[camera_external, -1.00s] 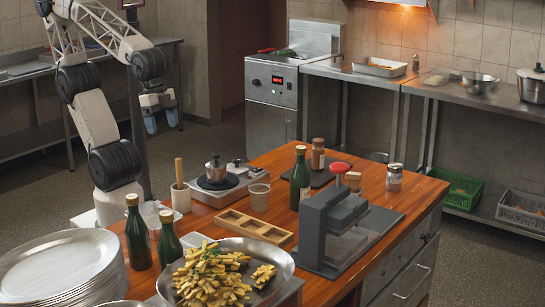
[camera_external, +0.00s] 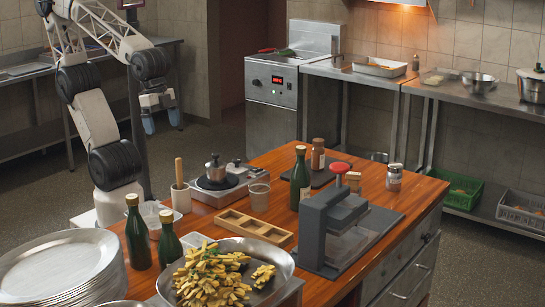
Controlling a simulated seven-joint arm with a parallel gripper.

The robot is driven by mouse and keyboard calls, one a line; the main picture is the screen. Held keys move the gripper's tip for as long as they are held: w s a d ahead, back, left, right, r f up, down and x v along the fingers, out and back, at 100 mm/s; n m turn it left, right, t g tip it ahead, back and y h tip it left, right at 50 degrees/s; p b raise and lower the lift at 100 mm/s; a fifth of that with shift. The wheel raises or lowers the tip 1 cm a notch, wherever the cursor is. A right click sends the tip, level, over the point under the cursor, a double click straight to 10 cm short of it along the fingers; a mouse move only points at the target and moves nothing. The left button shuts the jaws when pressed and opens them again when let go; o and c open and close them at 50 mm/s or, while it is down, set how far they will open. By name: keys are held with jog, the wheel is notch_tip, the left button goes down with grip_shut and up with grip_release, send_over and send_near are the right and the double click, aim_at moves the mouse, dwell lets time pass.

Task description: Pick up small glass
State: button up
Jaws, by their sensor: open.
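A small clear glass (camera_external: 259,196) stands upright on the wooden worktop, between the hot plate and the wooden tray. It looks empty. My gripper (camera_external: 161,121) hangs in the air at the upper left, fingers pointing down, open with nothing between the fingers. It is well apart from the glass, above and to the left of it in the picture.
Near the glass are a hot plate (camera_external: 217,187) with a small pot, a divided wooden tray (camera_external: 253,228), a mortar (camera_external: 181,197) and green bottles (camera_external: 137,236). A grey press (camera_external: 333,232) stands to the right. A fries platter (camera_external: 283,270) is in front.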

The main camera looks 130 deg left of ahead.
jog(key=w+n, duration=0.1)
jog(key=n+t+h, duration=0.7)
jog(key=n+t, duration=0.2)
jog(key=n, duration=1.9)
send_over(256, 182)
jog(key=s, duration=0.1)
notch_tip(256, 182, down, 7)
jog(key=shift+s+a+r, duration=0.15)
jog(key=shift+a, duration=0.25)
jog(key=shift+y, duration=0.3)
jog(key=shift+f, duration=3.5)
